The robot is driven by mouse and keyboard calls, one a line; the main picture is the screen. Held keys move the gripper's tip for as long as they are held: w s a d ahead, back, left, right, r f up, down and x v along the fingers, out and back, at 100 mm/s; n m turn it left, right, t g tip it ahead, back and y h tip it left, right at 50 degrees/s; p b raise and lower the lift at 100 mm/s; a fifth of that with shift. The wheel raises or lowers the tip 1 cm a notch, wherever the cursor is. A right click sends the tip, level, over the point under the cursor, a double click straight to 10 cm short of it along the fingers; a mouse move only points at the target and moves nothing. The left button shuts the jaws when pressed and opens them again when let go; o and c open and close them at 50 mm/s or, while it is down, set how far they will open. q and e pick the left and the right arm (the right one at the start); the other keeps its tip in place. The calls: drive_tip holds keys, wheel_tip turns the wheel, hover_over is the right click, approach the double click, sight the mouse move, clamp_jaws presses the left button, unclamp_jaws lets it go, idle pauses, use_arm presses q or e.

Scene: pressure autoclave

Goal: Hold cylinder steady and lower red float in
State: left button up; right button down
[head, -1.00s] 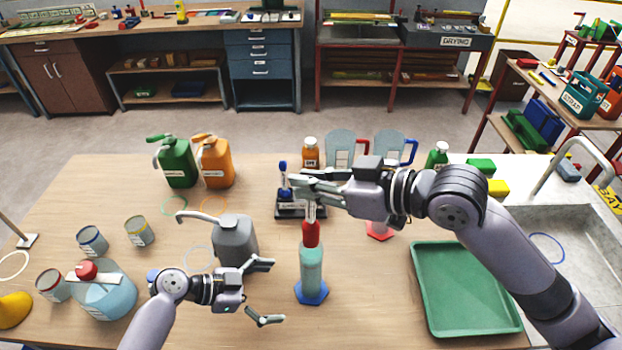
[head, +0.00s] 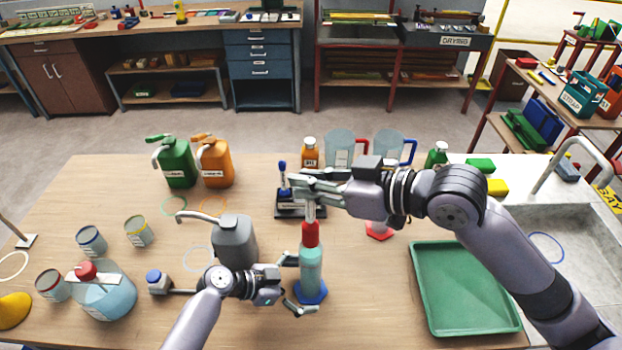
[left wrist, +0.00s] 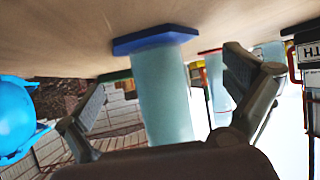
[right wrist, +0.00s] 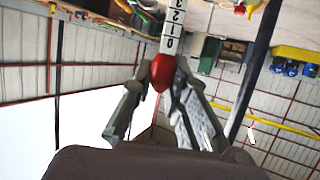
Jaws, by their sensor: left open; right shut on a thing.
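The clear teal cylinder (head: 311,268) stands upright on a blue hexagonal base (head: 312,293). My left gripper (head: 296,284) is open, with its fingers on either side of the cylinder's lower part. In the left wrist view the cylinder (left wrist: 162,95) is between the spread fingers, with gaps on both sides. My right gripper (head: 308,188) is above, shut on the top of the float. The red float (head: 310,234) hangs below on its pale stem, right at the cylinder's mouth; how far inside is unclear. In the right wrist view its numbered stem (right wrist: 172,30) and red tip (right wrist: 162,70) show.
A green tray (head: 466,330) lies at right. Behind the cylinder are a dark stand (head: 290,212) and a red hexagonal base (head: 378,236).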

sight(312, 231)
use_arm(q)
drive_tip(key=shift+d+f, duration=0.1)
drive_tip(key=shift+d, duration=0.1)
drive_tip(key=shift+c, duration=0.5)
drive_tip(key=c, duration=1.7)
drive_tip(key=shift+o, duration=0.2)
use_arm(e)
drive_tip(key=shift+f, duration=0.1)
drive_tip(key=shift+f, duration=6.65)
drive_tip(key=c, duration=1.5)
unclamp_jaws()
drive_tip(key=shift+o, duration=0.2)
drive_tip(key=shift+d, duration=0.15)
